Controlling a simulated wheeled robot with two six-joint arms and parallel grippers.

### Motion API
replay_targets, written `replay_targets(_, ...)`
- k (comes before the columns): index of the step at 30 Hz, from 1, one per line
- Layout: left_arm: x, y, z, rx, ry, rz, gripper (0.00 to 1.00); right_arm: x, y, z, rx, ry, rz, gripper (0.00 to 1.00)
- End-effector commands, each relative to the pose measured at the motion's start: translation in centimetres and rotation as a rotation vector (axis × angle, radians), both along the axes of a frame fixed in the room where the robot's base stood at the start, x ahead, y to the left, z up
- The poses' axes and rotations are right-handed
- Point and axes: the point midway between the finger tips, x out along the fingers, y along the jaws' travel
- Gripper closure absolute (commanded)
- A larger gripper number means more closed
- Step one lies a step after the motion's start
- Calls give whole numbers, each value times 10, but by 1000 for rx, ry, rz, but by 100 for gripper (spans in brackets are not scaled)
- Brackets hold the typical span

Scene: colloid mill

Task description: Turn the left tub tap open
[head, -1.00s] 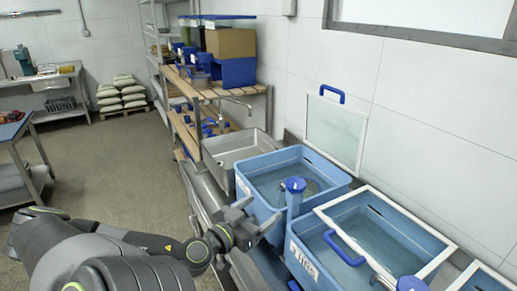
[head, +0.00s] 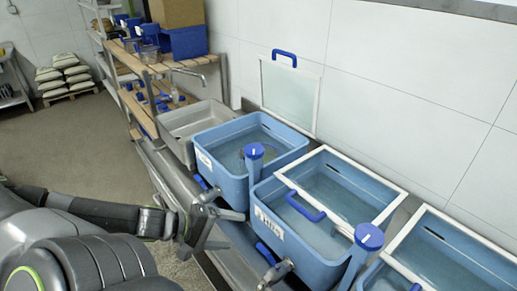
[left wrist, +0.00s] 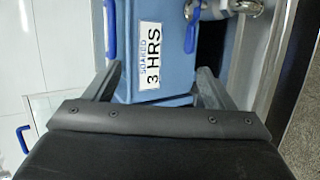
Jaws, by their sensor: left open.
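The left tub (head: 222,185) is blue, holds water and has a white label. Its tap (head: 208,194), metal with a blue lever (head: 200,182), sits low on the front face, partly hidden by my left gripper. My left gripper (head: 227,230) is open and empty, in front of and a little right of this tap, fingers pointing right. I cannot tell whether it touches the tap. The left wrist view shows open fingers (left wrist: 155,82) before a tub labelled "3 HRS" (left wrist: 150,55), with a blue tap lever (left wrist: 192,30) beyond; which tub is unclear. My right gripper is out of view.
A second blue tub (head: 325,262) with its own tap (head: 276,272) and a partial lid stands close right; a third follows. A steel sink (head: 190,120) lies left of the left tub. A framed lid (head: 288,95) leans on the wall. The aisle floor at left is clear.

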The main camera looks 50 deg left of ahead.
Motion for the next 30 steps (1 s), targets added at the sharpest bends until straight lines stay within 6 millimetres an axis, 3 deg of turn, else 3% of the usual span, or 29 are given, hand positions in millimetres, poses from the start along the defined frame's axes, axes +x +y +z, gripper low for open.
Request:
replay_targets(8, 10, 5, 37, -631, 85, 220, 23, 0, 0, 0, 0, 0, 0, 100)
replay_targets(11, 18, 19, 53, -848, 83, 322, 23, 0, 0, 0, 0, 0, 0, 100)
replay_targets(18, 34, 73, 83, -1287, 4, 569, 23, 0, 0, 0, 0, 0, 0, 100)
replay_targets(24, 37, 104, 93, -1460, -64, 683, 23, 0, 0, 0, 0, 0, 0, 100)
replay_targets(30, 46, 109, 93, -1490, -80, 701, 23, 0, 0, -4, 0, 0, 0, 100)
